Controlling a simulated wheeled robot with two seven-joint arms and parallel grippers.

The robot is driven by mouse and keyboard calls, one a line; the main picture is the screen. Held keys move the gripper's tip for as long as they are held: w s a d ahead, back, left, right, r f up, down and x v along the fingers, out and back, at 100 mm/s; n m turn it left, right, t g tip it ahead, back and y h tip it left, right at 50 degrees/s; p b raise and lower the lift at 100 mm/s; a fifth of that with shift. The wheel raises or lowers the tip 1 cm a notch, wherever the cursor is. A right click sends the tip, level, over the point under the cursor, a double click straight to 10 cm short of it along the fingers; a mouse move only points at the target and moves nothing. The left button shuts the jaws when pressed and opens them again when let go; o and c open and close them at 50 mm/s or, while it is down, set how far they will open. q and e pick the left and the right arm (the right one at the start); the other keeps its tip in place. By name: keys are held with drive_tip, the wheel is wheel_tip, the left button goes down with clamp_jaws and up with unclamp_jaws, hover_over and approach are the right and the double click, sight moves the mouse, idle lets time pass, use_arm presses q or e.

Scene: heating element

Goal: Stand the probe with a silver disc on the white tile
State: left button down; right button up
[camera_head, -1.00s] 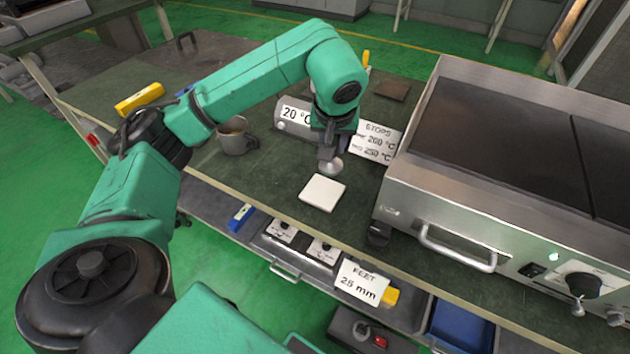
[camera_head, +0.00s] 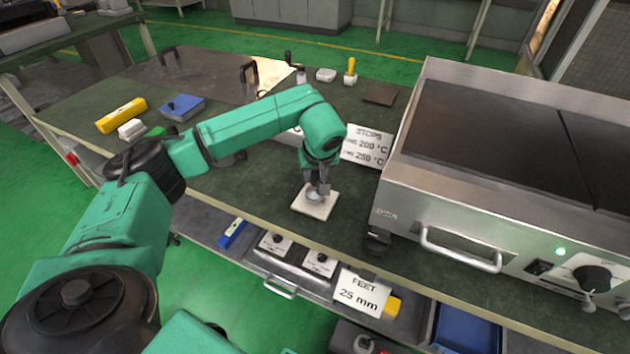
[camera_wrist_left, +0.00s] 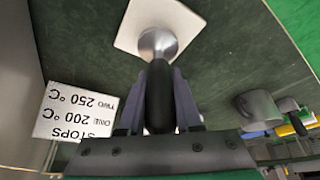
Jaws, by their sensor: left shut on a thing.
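My left gripper (camera_head: 318,184) is shut on the probe, over the white tile. The probe has a black handle (camera_wrist_left: 159,97) between the fingers and a silver disc (camera_wrist_left: 157,43) at its end, in the left wrist view. In the head view the silver disc (camera_head: 313,195) shows just below the fingers, over the white tile (camera_head: 312,210). The tile lies flat on the green bench top; it also shows in the left wrist view (camera_wrist_left: 185,20). I cannot tell whether the disc touches the tile. My right gripper is not in view.
A steel griddle (camera_head: 490,140) stands to the right of the tile. A stops sign (camera_head: 366,148) stands behind the tile, and a grey mug (camera_wrist_left: 258,108) shows in the wrist view. A yellow level (camera_head: 121,115) and a blue block (camera_head: 182,107) lie at the left.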

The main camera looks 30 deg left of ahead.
use_arm(q)
drive_tip(key=shift+f, duration=0.9)
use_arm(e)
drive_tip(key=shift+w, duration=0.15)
use_arm(q)
drive_tip(key=shift+f, duration=0.1)
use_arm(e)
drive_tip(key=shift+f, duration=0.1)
use_arm(q)
drive_tip(key=c, duration=0.6)
unclamp_jaws()
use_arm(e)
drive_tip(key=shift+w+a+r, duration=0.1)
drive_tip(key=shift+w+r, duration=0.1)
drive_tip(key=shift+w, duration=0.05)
